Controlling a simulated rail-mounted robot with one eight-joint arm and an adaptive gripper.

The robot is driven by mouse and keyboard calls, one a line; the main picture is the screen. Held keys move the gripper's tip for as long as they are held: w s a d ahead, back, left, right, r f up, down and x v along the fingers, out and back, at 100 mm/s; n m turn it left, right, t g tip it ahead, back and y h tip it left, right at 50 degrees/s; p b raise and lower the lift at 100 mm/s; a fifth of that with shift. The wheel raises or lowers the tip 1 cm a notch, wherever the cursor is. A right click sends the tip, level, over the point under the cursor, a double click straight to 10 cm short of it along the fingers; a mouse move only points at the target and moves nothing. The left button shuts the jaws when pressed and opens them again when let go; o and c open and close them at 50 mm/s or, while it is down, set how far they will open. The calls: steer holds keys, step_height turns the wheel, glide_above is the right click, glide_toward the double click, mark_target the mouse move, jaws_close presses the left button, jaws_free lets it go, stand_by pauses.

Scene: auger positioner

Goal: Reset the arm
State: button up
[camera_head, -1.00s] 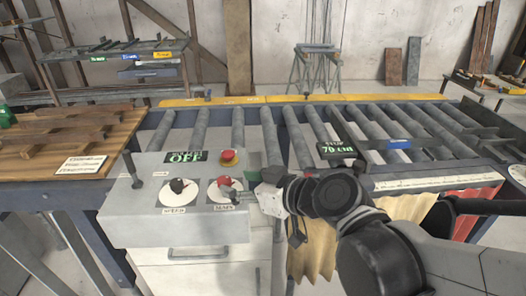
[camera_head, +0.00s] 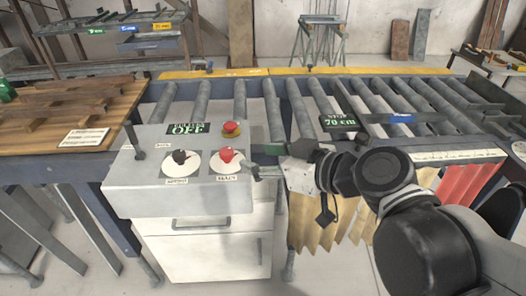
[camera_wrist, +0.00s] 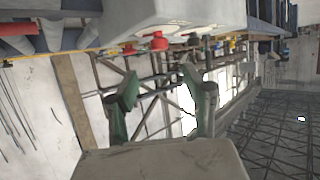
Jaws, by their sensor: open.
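My gripper (camera_head: 264,161) is open and empty, just right of the grey control box (camera_head: 145,195). It also shows in the wrist view (camera_wrist: 160,100), with its two green-padded fingers spread and nothing between them. The box carries a display reading OFF (camera_head: 187,129), a red push button (camera_head: 231,129), a black knob (camera_head: 181,156) and a red knob (camera_head: 227,155), each knob on a white dial. The fingertips are close to the red knob's right side; the red knob is fully visible. My arm covers part of the conveyor's front edge.
A roller conveyor (camera_head: 240,100) runs behind the box, with a display reading STOP 70 cm (camera_head: 339,122). A wooden pallet table (camera_head: 110,120) stands left. Drawers (camera_head: 205,245) are under the box. Yellow and red curtain strips (camera_head: 345,220) hang at right. A trestle (camera_head: 318,45) stands behind.

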steer(key=s+d+f+m+h, duration=0.1)
steer(key=d+m+h, duration=0.2)
steer(key=d, duration=0.4)
steer(key=s+d+f+m+g+h, duration=0.1)
steer(key=s+d+f+m+h, duration=0.1)
steer(key=d, duration=0.5)
steer(key=s+d+f+m+h, duration=0.2)
steer(key=d+m+h, duration=0.3)
steer(key=d, duration=0.2)
steer(key=shift+d, duration=0.3)
